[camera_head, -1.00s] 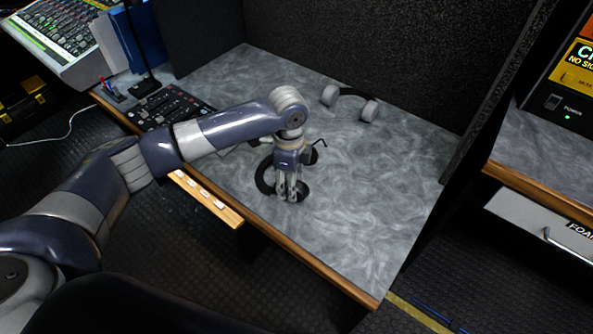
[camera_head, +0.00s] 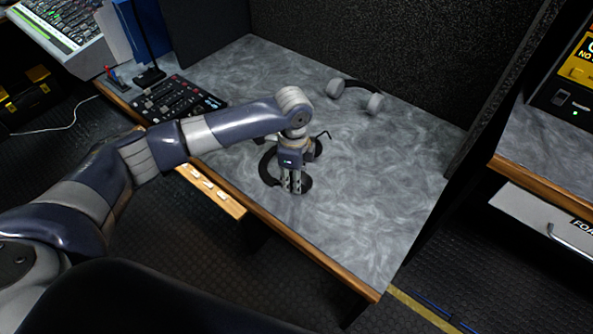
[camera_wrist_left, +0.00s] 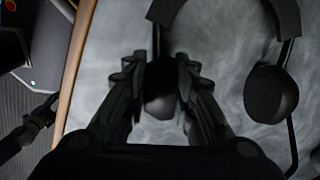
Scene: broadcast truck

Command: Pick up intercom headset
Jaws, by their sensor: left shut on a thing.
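The black intercom headset (camera_head: 268,170) lies on the grey desk, with its thin boom sticking out behind my left gripper. My left gripper (camera_head: 291,188) points down at it from above, with its fingers close together. In the left wrist view, the fingers (camera_wrist_left: 160,88) are shut on one dark ear cup (camera_wrist_left: 160,104). The headband (camera_wrist_left: 225,8) runs along the top edge there, and the other ear cup (camera_wrist_left: 270,95) hangs free to the right. The gripper hides part of the headset in the head view.
Grey headphones (camera_head: 355,96) lie near the back panel. A black control panel (camera_head: 178,99) stands at the desk's left end. The grey desktop (camera_head: 370,200) is clear on the right.

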